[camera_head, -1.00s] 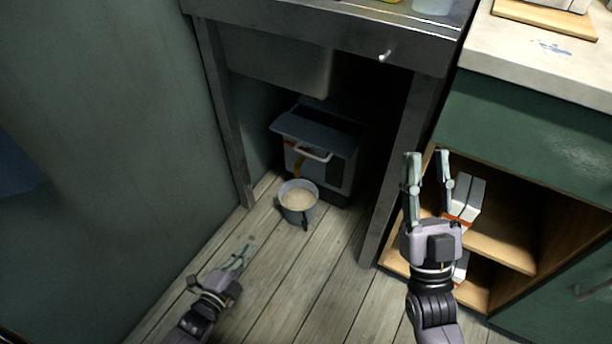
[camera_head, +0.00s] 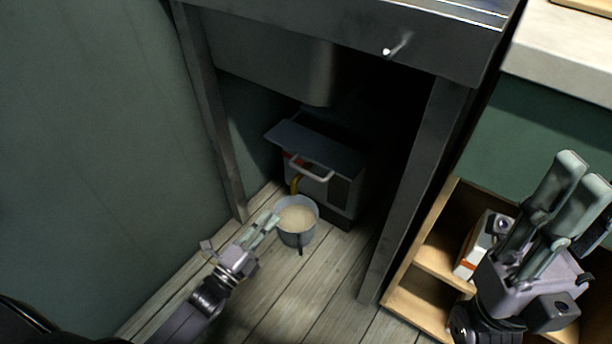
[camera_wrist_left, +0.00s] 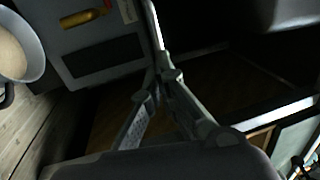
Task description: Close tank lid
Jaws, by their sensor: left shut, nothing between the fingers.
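The tank (camera_head: 345,191) is a grey box on the floor under the sink, with a yellow spout low on its front. Its dark flat lid (camera_head: 316,147) looks tilted, with deep shadow behind it. A pale bar handle (camera_head: 311,170) shows at the front. My left gripper (camera_head: 272,220) is shut and empty, in front of the tank at the left edge of the bucket. In the left wrist view its fingertips (camera_wrist_left: 163,72) meet near a pale bar; I cannot tell if they touch it.
A bucket (camera_head: 297,240) of beige plaster stands on the floor in front of the tank. The metal sink frame (camera_head: 412,185) rises to the tank's right. An open wooden shelf (camera_head: 440,248) holds a white-and-orange box (camera_head: 474,247). The dark basin hangs above the tank.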

